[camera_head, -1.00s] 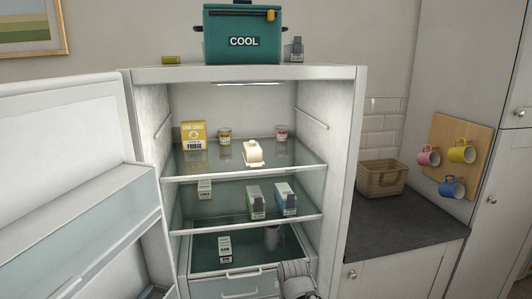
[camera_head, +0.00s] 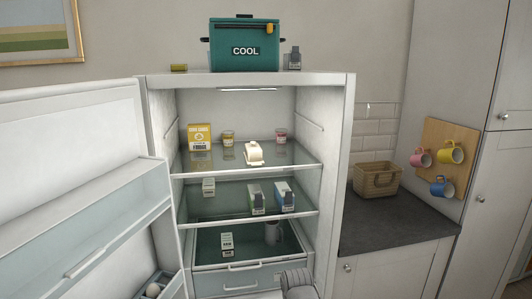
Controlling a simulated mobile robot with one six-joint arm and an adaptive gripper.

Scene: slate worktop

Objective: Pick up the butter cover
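The butter cover (camera_head: 254,151) is a small cream-coloured lid with a knob. It sits on the top glass shelf (camera_head: 290,158) of the open fridge, near the front edge and about mid-width. Whether a separate dish lies under it is too small to tell. A grey rounded part of my arm shows at the bottom edge, well below and in front of the shelf. My gripper's fingers do not show.
A yellow box (camera_head: 199,136) and two small jars (camera_head: 228,139), (camera_head: 281,136) stand behind the cover. Cartons (camera_head: 257,200) stand on the shelf below. The fridge door (camera_head: 70,140) is open at left. A basket (camera_head: 376,180) sits on the worktop (camera_head: 400,222) at right.

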